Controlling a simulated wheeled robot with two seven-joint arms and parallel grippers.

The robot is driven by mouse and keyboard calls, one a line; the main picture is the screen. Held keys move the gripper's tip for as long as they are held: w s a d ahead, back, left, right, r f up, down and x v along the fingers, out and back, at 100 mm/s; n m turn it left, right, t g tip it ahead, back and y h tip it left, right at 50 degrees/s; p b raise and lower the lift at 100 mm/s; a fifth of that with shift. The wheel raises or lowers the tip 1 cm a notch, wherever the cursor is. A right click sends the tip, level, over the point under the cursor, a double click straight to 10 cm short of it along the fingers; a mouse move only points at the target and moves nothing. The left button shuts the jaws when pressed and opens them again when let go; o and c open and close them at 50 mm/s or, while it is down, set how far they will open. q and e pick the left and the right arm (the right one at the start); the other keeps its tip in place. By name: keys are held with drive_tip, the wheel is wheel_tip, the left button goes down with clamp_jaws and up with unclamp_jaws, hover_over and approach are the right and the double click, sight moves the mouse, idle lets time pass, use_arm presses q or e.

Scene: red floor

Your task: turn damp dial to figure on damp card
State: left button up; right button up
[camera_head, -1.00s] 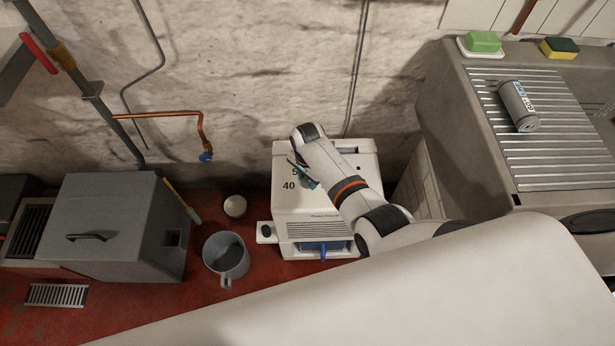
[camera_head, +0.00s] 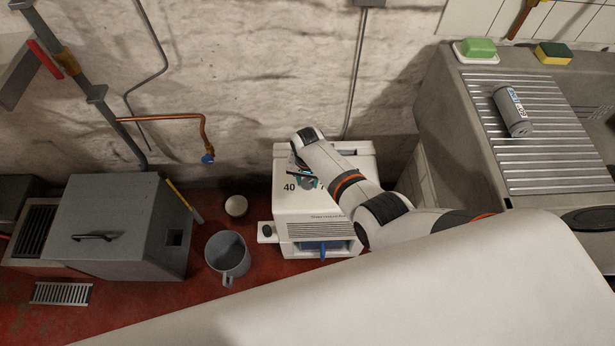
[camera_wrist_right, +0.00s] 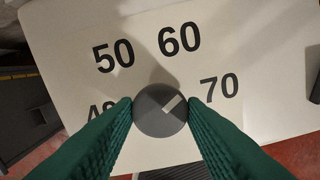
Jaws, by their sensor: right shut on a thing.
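The white dehumidifier-like box (camera_head: 310,222) stands on the red floor against the wall, with figures printed on its top. Its grey round dial (camera_wrist_right: 158,118) sits among the figures 40, 50, 60 and 70 in the right wrist view. The dial's pale mark points between 60 and 70, nearer to 70. My right gripper (camera_wrist_right: 160,112) is shut on the dial, one green finger on each side. In the head view my right gripper (camera_head: 307,180) is over the box's top and partly hides the figures. I see no damp card. My left gripper is not in view.
A grey lidded bin (camera_head: 110,225) is further left. A sink with a ribbed drainer (camera_head: 555,160) holding a can (camera_head: 512,112) is at the right.

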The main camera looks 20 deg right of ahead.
sight(307, 183)
drive_tip(key=n+p, duration=0.1)
drive_tip(key=n, duration=0.4)
drive_tip(key=shift+n, duration=0.3)
idle(0.4)
drive_tip(key=o, duration=1)
drive_tip(key=shift+r, duration=0.15)
drive_tip(key=shift+r+p, duration=0.35)
wheel_tip(307, 183, up, 11)
drive_tip(key=p, duration=0.3)
drive_tip(key=shift+p, duration=0.35)
